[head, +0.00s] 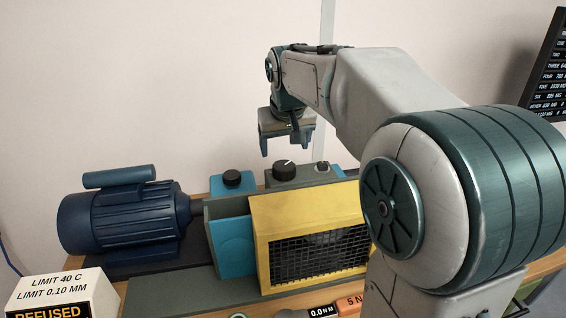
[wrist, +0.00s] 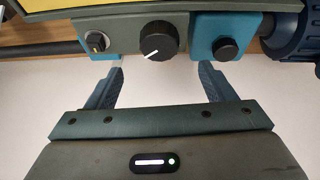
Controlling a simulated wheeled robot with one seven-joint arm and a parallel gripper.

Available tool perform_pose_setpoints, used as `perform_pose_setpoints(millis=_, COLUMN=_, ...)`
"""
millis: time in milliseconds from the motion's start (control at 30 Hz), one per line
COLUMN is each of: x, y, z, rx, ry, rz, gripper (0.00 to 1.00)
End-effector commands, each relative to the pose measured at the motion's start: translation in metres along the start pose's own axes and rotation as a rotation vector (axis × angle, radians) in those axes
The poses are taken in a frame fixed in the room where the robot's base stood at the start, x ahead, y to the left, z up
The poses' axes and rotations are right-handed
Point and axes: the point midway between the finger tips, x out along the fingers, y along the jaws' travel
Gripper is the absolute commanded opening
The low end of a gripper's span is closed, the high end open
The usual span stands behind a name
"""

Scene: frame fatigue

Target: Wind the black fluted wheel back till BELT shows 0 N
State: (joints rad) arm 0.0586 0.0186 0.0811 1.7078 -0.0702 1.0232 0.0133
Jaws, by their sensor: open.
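A smaller one (head: 231,178) is on a blue block and also shows in the wrist view (wrist: 226,48). A larger one (head: 284,169) has a white pointer line, and it shows mid-top in the wrist view (wrist: 158,41). I cannot tell for sure which is the fluted wheel. My gripper (head: 281,147) is open and empty above the larger knob, apart from it. In the wrist view, its fingers (wrist: 160,76) point toward that knob. An orange tile (head: 350,304) reads "5 N"; no BELT label is legible.
A blue motor (head: 135,218) stands left, its shaft entering the machine. A yellow mesh guard (head: 305,235) fronts it. A small switch knob (head: 322,166) sits right of the larger knob. A white limit sign (head: 58,292) reads "REFUSED". My arm hides the right side.

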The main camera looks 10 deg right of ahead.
Motion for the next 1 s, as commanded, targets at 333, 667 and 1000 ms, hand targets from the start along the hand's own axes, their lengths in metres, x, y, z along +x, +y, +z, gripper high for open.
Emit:
perform_pose_setpoints(millis=333, x=0.065, y=0.000, z=0.000, rx=0.000, ry=-0.003, rz=0.000, gripper=0.76)
perform_pose_setpoints(millis=667, x=0.081, y=0.000, z=0.000, rx=0.000, ry=0.000, rz=0.000, gripper=0.76)
perform_pose_setpoints(millis=1000, x=0.081, y=0.000, z=0.000, rx=0.000, ry=0.000, rz=0.000, gripper=0.32)
